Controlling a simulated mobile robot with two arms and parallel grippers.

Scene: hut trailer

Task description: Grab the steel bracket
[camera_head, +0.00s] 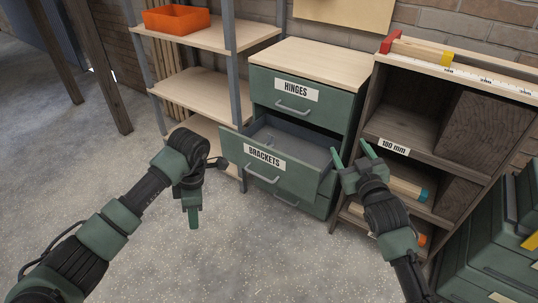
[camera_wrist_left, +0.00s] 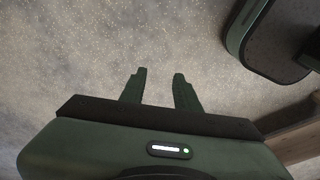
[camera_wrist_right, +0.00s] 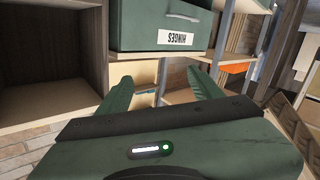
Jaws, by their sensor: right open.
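My right gripper (camera_head: 351,153) is open and empty at the right side of this drawer, fingers pointing up and away. Its spread fingers also show in the right wrist view (camera_wrist_right: 163,88), below the HINGES drawer front (camera_wrist_right: 170,28). My left gripper (camera_head: 194,220) points down over the floor, left of the drawer. Its fingers stand apart with nothing between them in the left wrist view (camera_wrist_left: 158,88).
The HINGES drawer (camera_head: 293,93) above is closed. A shelf rack with an orange bin (camera_head: 176,20) stands to the left. A wooden shelf unit labelled 180 mm (camera_head: 394,146) stands close on the right, with green cases (camera_head: 490,250) in front. The floor (camera_head: 255,250) before the drawers is clear.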

